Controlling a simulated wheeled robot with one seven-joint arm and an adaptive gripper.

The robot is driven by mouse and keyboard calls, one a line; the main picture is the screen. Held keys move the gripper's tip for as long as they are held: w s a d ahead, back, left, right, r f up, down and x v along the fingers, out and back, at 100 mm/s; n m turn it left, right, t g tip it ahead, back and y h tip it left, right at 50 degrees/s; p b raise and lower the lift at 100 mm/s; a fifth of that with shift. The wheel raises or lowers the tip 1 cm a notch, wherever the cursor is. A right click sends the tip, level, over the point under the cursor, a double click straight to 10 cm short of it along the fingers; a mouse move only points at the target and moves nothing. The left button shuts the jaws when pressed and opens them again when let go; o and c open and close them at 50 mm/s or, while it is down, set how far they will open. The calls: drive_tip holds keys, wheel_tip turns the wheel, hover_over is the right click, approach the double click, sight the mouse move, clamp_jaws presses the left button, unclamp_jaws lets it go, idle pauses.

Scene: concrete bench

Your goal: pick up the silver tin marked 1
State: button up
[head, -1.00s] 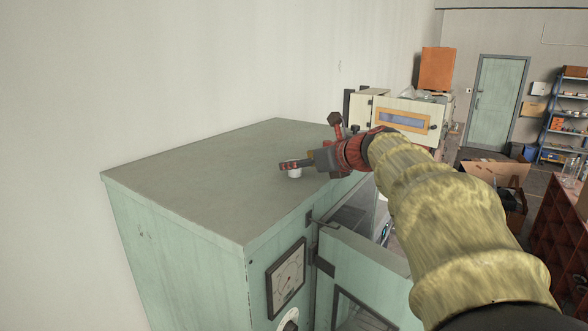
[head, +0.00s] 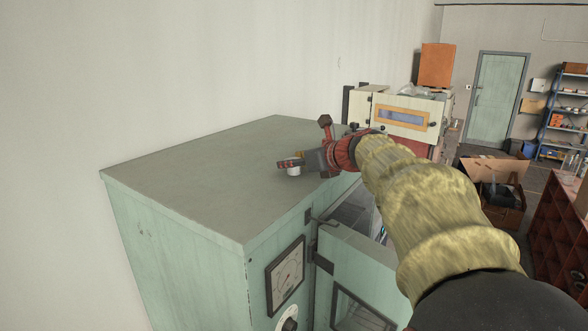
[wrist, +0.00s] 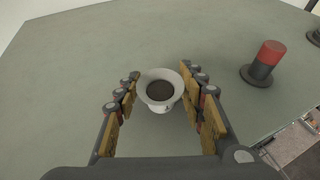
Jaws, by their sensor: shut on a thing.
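A small pale silver tin (wrist: 160,92) with a flared rim and a dark inside stands upright on the green cabinet top (wrist: 75,75). A faint dark mark shows low on its near side, too small to read. My gripper (wrist: 158,92) has a padded finger on each side of the tin and is shut on it. In the head view my gripper (head: 291,164) is low over the cabinet top, and the tin (head: 293,171) shows partly below the fingers. I cannot see a clear gap under the tin.
A red and black knob-like piece (wrist: 265,62) stands right of the tin, near the cabinet's edge. The cabinet top left of my gripper is bare. An open cabinet door (head: 365,265) and a gauge (head: 286,277) are at the front. A cream-coloured box unit (head: 400,115) stands behind.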

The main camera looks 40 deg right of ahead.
drive_tip(key=c, duration=0.5)
